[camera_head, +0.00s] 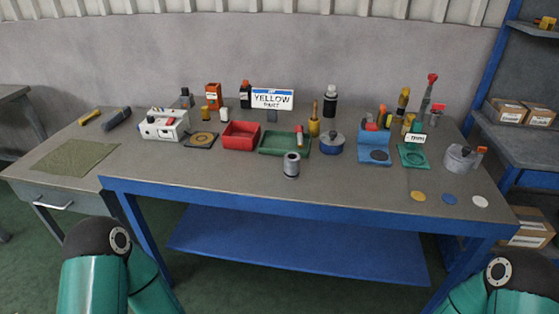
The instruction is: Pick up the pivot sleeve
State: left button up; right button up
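A short grey metal cylinder with a dark opening in its top, which looks like the pivot sleeve (291,166), stands upright near the front middle of the workbench (230,182). Nothing touches it. Only teal and black links of my two arms show, at the bottom left and bottom right corners. Neither of my grippers is in view.
Behind the sleeve are a red tray (241,143) and a green tray (272,151). A blue-grey round pot (331,143) stands to its right, a white device (163,125) far left. Yellow (418,196), blue (449,198) and white (480,202) discs lie front right. Bench around the sleeve's front is clear.

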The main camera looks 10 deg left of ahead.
aim_at(292, 166)
jog(key=u, duration=0.3)
jog(key=i, duration=0.85)
jog(key=u, duration=0.15)
